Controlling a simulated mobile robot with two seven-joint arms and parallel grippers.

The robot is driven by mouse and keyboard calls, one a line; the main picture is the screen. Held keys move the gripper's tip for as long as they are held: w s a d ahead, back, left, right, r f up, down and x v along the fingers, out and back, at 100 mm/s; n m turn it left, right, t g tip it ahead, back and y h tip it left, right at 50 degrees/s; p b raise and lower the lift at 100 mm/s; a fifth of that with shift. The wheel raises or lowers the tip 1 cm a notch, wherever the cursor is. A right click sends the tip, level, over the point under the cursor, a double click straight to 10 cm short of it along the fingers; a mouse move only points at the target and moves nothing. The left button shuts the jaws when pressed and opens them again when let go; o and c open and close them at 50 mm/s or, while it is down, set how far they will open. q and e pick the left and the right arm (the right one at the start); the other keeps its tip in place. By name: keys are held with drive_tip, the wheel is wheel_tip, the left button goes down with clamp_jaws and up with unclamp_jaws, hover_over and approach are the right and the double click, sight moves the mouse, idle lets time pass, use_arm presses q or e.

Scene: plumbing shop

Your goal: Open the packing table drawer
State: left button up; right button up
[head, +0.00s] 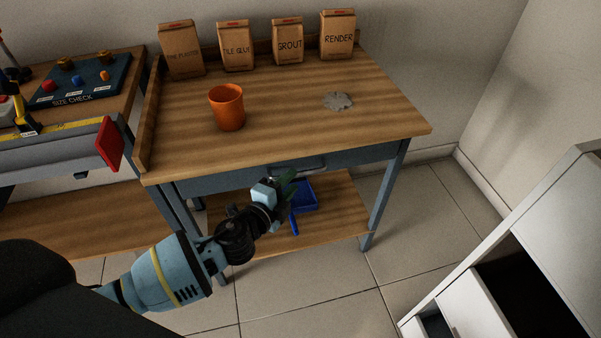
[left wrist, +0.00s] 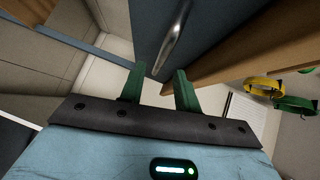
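The packing table (head: 290,120) has a wooden top and a blue-grey frame. Its drawer front (head: 225,182) sits under the top's front edge and looks closed. The metal handle (head: 312,164) is on the drawer front, partly hidden behind my left gripper. My left gripper (head: 288,184) is at the drawer front, just below the handle. In the left wrist view, its two green fingers (left wrist: 159,80) are apart with nothing gripped. The handle bar (left wrist: 173,42) runs ahead of the gap between them; I cannot tell whether it touches them. My right gripper is not in view.
An orange cup (head: 228,108), a grey flat piece (head: 338,101) and several paper bags (head: 288,40) stand on the table. A blue dustpan (head: 305,196) lies on the lower shelf. A white cabinet (head: 480,305) stands at right; tiled floor between is clear.

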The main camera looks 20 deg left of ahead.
sight(298, 175)
use_arm(q)
drive_tip(key=shift+b+x, duration=0.3)
drive_tip(key=shift+x, duration=2.3)
clamp_jaws()
